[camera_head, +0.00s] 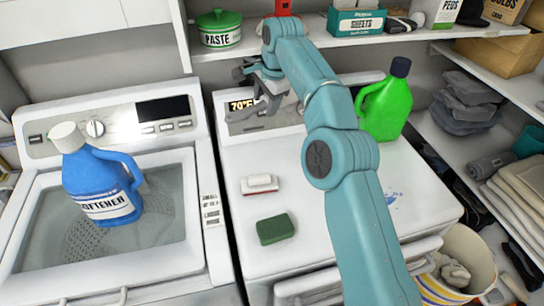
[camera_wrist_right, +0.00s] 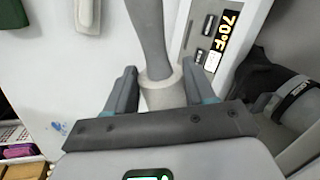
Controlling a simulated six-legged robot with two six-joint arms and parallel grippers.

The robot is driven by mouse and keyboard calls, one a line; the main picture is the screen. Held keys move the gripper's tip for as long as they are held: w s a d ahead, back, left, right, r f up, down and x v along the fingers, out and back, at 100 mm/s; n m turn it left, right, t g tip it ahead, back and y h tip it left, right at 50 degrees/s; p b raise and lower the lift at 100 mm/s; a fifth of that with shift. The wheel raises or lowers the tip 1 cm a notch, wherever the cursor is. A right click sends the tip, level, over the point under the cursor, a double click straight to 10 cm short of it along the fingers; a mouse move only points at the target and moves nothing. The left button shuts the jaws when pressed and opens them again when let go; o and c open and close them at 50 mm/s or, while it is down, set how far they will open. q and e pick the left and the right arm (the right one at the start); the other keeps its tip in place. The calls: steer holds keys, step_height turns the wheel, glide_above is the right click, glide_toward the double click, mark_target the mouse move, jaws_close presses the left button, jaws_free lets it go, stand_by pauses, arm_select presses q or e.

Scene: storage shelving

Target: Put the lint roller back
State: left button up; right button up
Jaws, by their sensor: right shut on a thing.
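My right gripper (camera_head: 262,86) is above the back of the dryer, in front of its control panel. It is shut on the lint roller, which has a grey handle (camera_wrist_right: 149,35) and a pale roller head (camera_wrist_right: 163,88). In the right wrist view the roller head is between the two fingers and the handle points away from the gripper. In the head view the lint roller (camera_head: 262,112) hangs just below the gripper, partly over the panel. My left gripper is not in view.
A white-and-red brush (camera_head: 260,184) and a green sponge (camera_head: 275,229) lie on the dryer top. A green jug (camera_head: 384,108) stands at its back right. A blue softener jug (camera_head: 95,185) stands on the washer. The shelf (camera_head: 330,42) above holds a paste tin (camera_head: 219,30) and boxes.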

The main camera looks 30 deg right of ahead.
steer(key=shift+w+a+f, duration=0.2)
steer(key=shift+a, duration=0.2)
steer(key=shift+w+a+f, duration=0.15)
steer(key=shift+a+f, duration=0.05)
steer(key=shift+a, duration=0.2)
step_height(320, 180, down, 14)
steer(key=b, duration=0.3)
steer(key=shift+s+a, duration=0.1)
steer(key=shift+a, duration=0.05)
step_height(320, 180, down, 5)
steer(key=shift+p, duration=0.3)
steer(key=shift+f, duration=0.1)
steer(key=shift+f, duration=0.15)
steer(key=o, duration=0.6)
steer(key=shift+f, duration=0.1)
steer(key=o, duration=0.4)
